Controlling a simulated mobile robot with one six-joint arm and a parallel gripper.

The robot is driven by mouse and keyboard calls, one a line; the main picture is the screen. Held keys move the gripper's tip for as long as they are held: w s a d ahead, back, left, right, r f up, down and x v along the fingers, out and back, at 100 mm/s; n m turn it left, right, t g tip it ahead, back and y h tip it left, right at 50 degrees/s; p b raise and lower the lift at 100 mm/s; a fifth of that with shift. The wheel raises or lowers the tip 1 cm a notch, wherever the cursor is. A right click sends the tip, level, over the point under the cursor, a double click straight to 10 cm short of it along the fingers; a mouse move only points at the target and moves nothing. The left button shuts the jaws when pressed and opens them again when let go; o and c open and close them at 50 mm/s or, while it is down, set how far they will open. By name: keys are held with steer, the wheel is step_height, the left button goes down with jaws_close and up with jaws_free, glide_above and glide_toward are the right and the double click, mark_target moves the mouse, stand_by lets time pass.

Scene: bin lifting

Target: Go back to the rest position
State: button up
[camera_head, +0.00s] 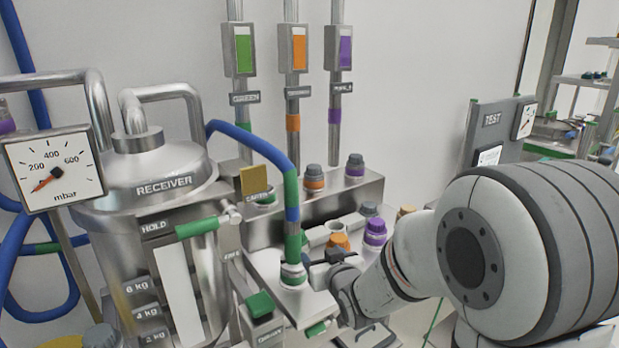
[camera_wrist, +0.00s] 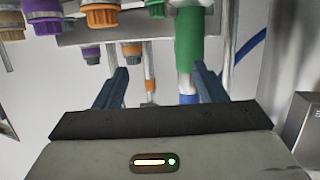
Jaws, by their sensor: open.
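My gripper (camera_head: 325,262) is at the lower middle of the head view, beside the lower end of the blue hose with green bands (camera_head: 291,215). In the wrist view my gripper (camera_wrist: 160,78) is open, with its two dark blue fingers apart. The hose's green part (camera_wrist: 188,40) shows nearer the right finger; I cannot tell whether it lies between the fingers or beyond them. My arm comes in from the right of the head view.
The steel receiver tank (camera_head: 172,172) with a pressure gauge (camera_head: 52,172) stands at left. An orange cap (camera_head: 338,241) and a purple cap (camera_head: 375,232) sit close to my gripper. A grey TEST panel (camera_head: 497,130) stands behind my arm.

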steer(key=s+d+m+g+h, duration=0.1)
steer(key=s+d+g, duration=0.3)
steer(key=s, duration=0.5)
steer(key=s+d+r+m+g+h+p, duration=0.1)
steer(key=s+d+g+h, duration=0.1)
steer(key=s, duration=0.7)
steer(key=s+d+m+g+h, duration=0.1)
steer(key=s+d+g, duration=0.4)
steer(key=s, duration=0.4)
steer(key=shift+d+r+m+g+h+p, duration=0.3)
steer(key=shift+d+m+p, duration=0.1)
steer(key=shift+d, duration=0.3)
